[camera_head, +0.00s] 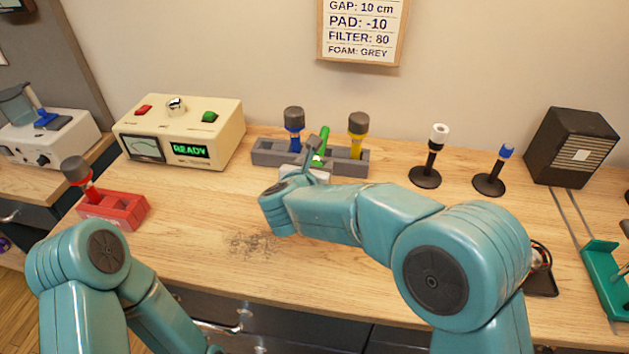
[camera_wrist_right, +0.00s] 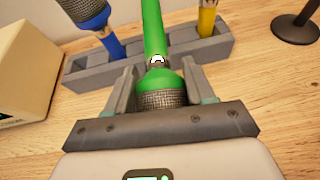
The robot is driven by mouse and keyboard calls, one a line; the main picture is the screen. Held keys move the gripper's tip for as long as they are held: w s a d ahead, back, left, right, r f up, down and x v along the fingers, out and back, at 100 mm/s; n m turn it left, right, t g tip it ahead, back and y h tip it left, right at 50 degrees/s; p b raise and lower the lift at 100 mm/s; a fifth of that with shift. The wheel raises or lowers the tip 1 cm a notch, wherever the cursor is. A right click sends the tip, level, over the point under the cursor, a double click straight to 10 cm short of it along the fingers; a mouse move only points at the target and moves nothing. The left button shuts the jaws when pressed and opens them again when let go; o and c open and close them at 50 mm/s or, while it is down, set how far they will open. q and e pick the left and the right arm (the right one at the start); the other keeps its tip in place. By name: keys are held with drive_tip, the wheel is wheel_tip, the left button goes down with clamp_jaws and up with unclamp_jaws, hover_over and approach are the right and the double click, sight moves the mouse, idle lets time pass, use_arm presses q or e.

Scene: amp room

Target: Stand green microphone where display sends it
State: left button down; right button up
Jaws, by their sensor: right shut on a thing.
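The green microphone (camera_head: 319,142) is at the grey rack (camera_head: 268,158), between a blue microphone (camera_head: 294,129) and a yellow one (camera_head: 357,137). My right gripper (camera_head: 313,160) is shut on it. In the right wrist view the gripper (camera_wrist_right: 160,88) clasps the green microphone (camera_wrist_right: 154,30) near its mesh head, and its green body points away over the rack. I cannot tell whether it still touches the rack. A cream box's display (camera_head: 190,150) reads READY. My left gripper is out of view.
A red microphone (camera_head: 79,176) stands in a red holder (camera_head: 125,212). Two black stands, white-topped (camera_head: 435,150) and blue-topped (camera_head: 498,172), are right of the rack. A dark speaker (camera_head: 570,147) is farther right. A wall card (camera_head: 362,30) lists settings.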

wheel_tip(320, 180, down, 4)
drive_tip(key=shift+f+b, duration=0.1)
drive_tip(key=shift+b, duration=0.35)
drive_tip(key=shift+f, duration=0.15)
drive_tip(key=o, duration=1.4)
drive_tip(key=shift+c, duration=0.2)
